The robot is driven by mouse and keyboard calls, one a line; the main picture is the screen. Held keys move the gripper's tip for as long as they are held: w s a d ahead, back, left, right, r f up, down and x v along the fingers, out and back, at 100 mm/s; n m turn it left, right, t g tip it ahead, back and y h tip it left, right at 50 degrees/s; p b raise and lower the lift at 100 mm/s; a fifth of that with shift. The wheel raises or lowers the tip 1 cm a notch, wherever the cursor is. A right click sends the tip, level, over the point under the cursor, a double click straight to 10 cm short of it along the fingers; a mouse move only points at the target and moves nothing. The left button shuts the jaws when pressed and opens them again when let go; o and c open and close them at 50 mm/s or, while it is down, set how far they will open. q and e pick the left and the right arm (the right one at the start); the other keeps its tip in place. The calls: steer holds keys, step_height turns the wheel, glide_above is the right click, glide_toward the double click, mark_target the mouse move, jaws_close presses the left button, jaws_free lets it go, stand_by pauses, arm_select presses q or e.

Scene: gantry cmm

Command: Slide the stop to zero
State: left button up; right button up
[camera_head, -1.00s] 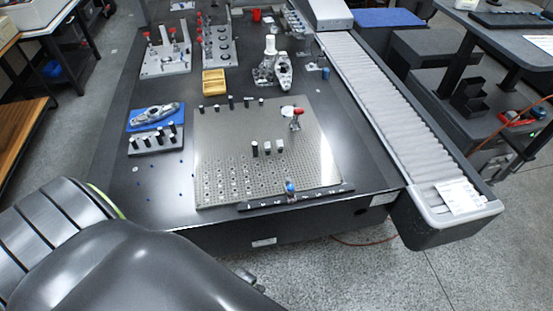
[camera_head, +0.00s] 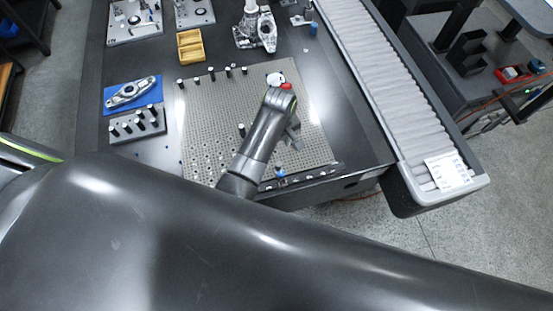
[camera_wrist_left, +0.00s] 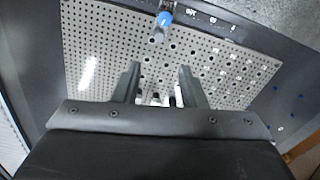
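The stop is a small metal slider with a blue knob (camera_head: 280,172). It sits on a dark rail with white markings (camera_head: 311,176) along the front edge of a perforated plate (camera_head: 207,130). In the left wrist view the blue-topped stop (camera_wrist_left: 163,22) is at the top, with rail markings to its right; their values are too small to read surely. My left gripper (camera_head: 295,142) is above the plate, apart from the stop. Its fingers (camera_wrist_left: 158,78) are spread with nothing held between them. My right gripper is out of view.
A red-knobbed part (camera_head: 287,86) stands behind my left wrist. A pin block (camera_head: 138,124) and a metal part on a blue mat (camera_head: 131,92) lie to the left. A grey bellows-covered rail (camera_head: 375,70) runs along the right.

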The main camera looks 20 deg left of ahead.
arm_select(q)
step_height(320, 180, down, 3)
steer(key=b, duration=0.1)
glide_above(278, 165)
step_height(278, 165, down, 5)
steer(key=shift+w+r, duration=0.1)
steer(key=shift+w, duration=0.05)
step_height(278, 165, down, 6)
steer(key=b, duration=0.6)
steer(key=shift+b, duration=0.35)
steer(key=shift+f+b, duration=0.85)
steer(key=shift+b, duration=0.15)
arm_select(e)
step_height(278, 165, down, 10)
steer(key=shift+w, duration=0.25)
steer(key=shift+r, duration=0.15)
arm_select(q)
jaws_close()
